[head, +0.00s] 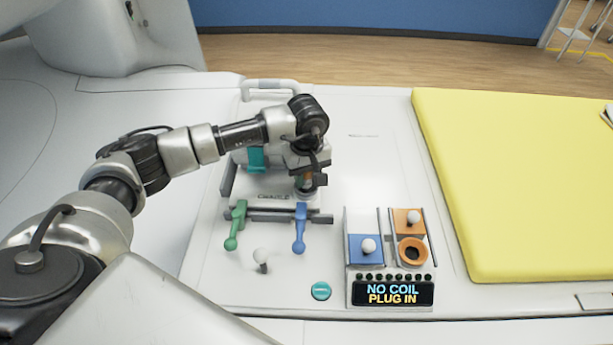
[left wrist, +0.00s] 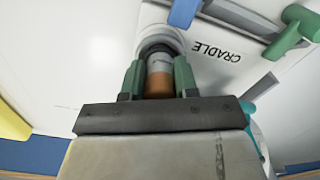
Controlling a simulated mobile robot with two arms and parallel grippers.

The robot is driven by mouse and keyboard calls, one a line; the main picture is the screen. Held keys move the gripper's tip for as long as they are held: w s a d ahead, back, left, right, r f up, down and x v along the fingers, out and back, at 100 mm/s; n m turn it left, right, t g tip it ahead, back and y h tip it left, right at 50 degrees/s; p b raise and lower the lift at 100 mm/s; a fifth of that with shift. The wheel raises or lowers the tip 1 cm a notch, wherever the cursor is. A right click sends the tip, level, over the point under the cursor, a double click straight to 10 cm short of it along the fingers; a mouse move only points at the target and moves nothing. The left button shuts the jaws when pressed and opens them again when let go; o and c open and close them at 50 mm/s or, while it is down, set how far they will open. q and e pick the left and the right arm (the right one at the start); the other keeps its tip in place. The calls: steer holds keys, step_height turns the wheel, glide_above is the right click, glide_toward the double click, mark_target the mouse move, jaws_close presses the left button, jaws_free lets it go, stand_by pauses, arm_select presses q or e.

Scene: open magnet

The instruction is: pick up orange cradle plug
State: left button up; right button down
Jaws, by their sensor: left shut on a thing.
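The orange cradle plug (left wrist: 158,86) stands in a round socket beside the CRADLE label in the left wrist view, with a grey upper part and an orange band. My left gripper (left wrist: 158,72) is shut on it, one green-padded finger on each side. In the head view the left gripper (head: 308,180) points down over the right side of the cradle block (head: 240,185). There the plug is mostly hidden behind the fingers. I cannot tell whether it is still fully seated. My right gripper is not in view.
A green lever (head: 236,225) and a blue lever (head: 300,228) stand in front of the cradle. A white-knobbed stick (head: 261,258) and a teal button (head: 321,291) are nearer. The slider panel's display (head: 393,293) reads NO COIL PLUG IN. A yellow pad (head: 520,180) lies at right.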

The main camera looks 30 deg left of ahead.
arm_select(q)
steer(key=r+b, duration=0.1)
steer(key=r, duration=0.1)
steer(key=d+r+b, duration=0.1)
steer(key=r, duration=0.1)
steer(key=shift+w+r, duration=0.1)
steer(key=shift+w, duration=0.1)
steer(key=w+d+r+b, duration=0.1)
steer(key=w+d+r, duration=0.1)
steer(key=d, duration=0.3)
steer(key=w+d+r+b, duration=0.2)
steer(key=d+r, duration=0.2)
steer(key=shift+w+d+r, duration=0.25)
steer(key=shift+d+r, duration=0.1)
step_height(320, 180, up, 2)
steer(key=shift+r+p, duration=0.1)
steer(key=shift+p, duration=0.55)
